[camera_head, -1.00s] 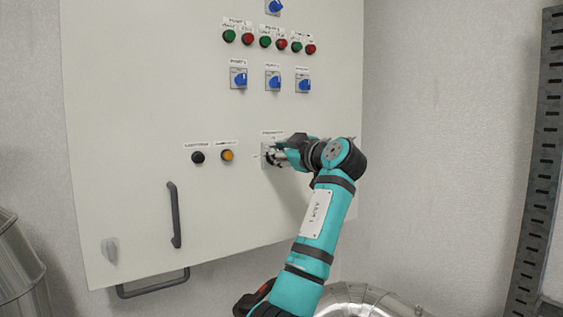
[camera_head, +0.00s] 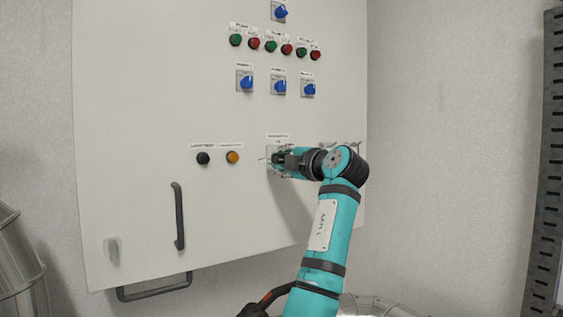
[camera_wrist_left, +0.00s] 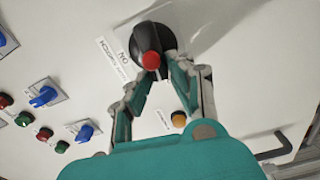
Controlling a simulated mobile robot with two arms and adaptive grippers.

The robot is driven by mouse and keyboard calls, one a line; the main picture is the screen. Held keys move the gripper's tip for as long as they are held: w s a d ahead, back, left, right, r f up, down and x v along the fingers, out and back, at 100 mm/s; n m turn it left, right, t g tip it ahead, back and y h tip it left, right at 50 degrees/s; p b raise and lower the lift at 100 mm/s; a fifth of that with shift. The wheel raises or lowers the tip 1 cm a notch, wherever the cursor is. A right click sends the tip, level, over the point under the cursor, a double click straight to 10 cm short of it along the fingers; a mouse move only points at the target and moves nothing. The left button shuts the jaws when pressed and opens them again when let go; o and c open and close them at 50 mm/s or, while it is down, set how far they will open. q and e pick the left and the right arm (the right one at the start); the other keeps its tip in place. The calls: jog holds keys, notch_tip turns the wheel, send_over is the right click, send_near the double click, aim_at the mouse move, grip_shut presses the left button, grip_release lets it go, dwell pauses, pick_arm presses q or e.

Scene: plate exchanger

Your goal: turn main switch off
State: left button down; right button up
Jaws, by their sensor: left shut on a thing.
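The main switch (camera_wrist_left: 151,45) is a black rotary knob with a red tip, mounted on a grey plate on the white cabinet door. It fills the top middle of the left wrist view, with white labels beside it. My left gripper (camera_wrist_left: 153,75) has its fingers on both sides of the knob's handle and is shut on it. In the head view the left gripper (camera_head: 280,160) is against the door. It hides most of the switch there; only a bit of its plate shows.
The cabinet door (camera_head: 130,90) carries a black button (camera_head: 203,158) and an orange button (camera_head: 232,157) left of the gripper. Blue switches (camera_head: 279,86) and red and green buttons are above. A dark handle (camera_head: 178,215) sticks out lower left. A slotted metal rail (camera_head: 547,150) stands at right.

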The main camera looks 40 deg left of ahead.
pick_arm(q)
jog(key=shift+f+n, duration=0.15)
jog(key=shift+n, duration=0.35)
jog(key=c, duration=1.2)
grip_release()
jog(key=v, duration=1.2)
jog(key=shift+f, duration=0.1)
